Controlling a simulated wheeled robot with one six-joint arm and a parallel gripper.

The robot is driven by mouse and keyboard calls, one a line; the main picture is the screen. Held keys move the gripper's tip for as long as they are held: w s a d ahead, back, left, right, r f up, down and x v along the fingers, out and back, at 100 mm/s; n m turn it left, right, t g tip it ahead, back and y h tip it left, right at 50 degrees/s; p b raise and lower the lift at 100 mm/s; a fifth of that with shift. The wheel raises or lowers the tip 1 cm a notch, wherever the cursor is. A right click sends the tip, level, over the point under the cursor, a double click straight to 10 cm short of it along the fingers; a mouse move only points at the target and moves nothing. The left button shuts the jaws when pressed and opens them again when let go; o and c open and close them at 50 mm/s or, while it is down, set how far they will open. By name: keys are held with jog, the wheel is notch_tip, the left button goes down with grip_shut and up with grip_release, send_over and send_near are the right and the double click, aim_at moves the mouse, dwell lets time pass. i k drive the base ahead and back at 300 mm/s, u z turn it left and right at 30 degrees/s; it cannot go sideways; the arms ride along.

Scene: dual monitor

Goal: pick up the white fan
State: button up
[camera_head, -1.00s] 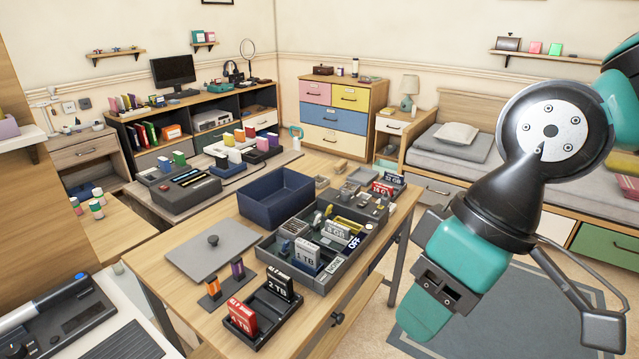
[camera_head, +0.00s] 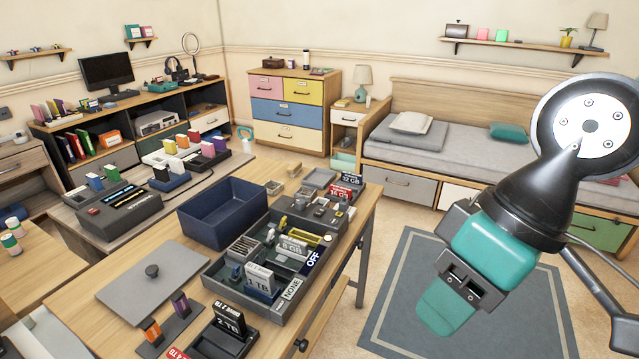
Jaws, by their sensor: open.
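I cannot make out a clear white fan. A round ring on a stand (camera_head: 191,44) is on the long desk at the back left, beside a headphone stand; I cannot tell whether it is a fan. A small white and teal object (camera_head: 246,138) sits near the left side of the coloured drawer chest; it is too small to identify. My arm, teal and black, fills the right of the view.
A wooden worktable (camera_head: 110,328) in front bears a blue bin (camera_head: 222,222), a dark parts tray (camera_head: 215,268) and a grey lid (camera_head: 150,282). A monitor (camera_head: 107,73) stands on the desk. A bed (camera_head: 450,150) lies along the back right. The blue-grey rug (camera_head: 400,290) is clear floor.

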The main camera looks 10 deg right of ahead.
aim_at(274, 188)
jog(key=z, duration=1)
jog(key=i, duration=3.15)
jog(key=u, duration=3.8)
jog(key=i, duration=0.5)
